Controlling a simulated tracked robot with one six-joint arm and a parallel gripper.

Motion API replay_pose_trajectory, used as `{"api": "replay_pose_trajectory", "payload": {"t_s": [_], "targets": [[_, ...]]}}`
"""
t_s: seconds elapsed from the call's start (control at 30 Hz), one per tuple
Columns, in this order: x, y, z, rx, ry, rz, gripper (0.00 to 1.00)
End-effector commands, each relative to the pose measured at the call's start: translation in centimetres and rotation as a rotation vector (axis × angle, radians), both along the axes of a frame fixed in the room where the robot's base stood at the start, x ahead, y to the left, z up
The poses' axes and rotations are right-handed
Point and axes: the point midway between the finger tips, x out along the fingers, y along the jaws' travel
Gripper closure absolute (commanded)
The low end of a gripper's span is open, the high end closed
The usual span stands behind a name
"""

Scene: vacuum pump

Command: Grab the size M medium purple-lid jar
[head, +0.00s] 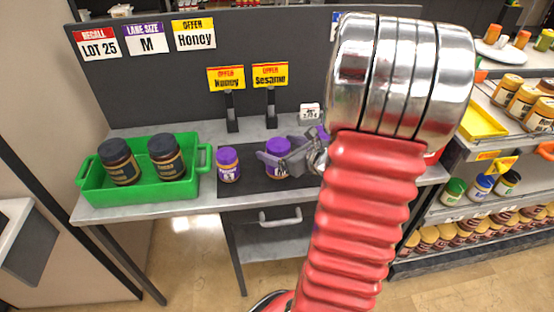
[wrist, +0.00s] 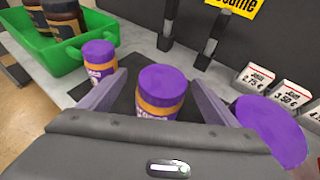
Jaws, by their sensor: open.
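Purple-lid jars stand in a row on a dark mat (head: 245,184). One jar (head: 228,165) is on the left and also shows in the wrist view (wrist: 100,62). A middle jar (head: 277,166) shows in the wrist view (wrist: 160,104) between the fingers of my gripper (head: 285,154). My gripper is open around this jar, with a finger on each side; I cannot tell whether either touches it. A third purple lid (wrist: 271,130) lies to the right in the wrist view, outside the right finger. My arm mostly hides it in the head view. Size marks on the labels are unreadable.
A green crate (head: 139,198) with two dark-lidded jars (head: 165,158) stands left on the table. Signs on stands (head: 270,76) and small price cards (wrist: 290,93) stand behind the jars. Shelves of jars (head: 470,228) are at the right.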

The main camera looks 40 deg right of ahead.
Motion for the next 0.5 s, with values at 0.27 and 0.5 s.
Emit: {"api": "replay_pose_trajectory", "payload": {"t_s": [0.27, 0.5], "targets": [[0.9, -0.1, -0.6, 0.002, 0.001, 0.001, 0.17], [3.4, -0.4, -1.8, 0.002, 0.000, 0.004, 0.17]]}}
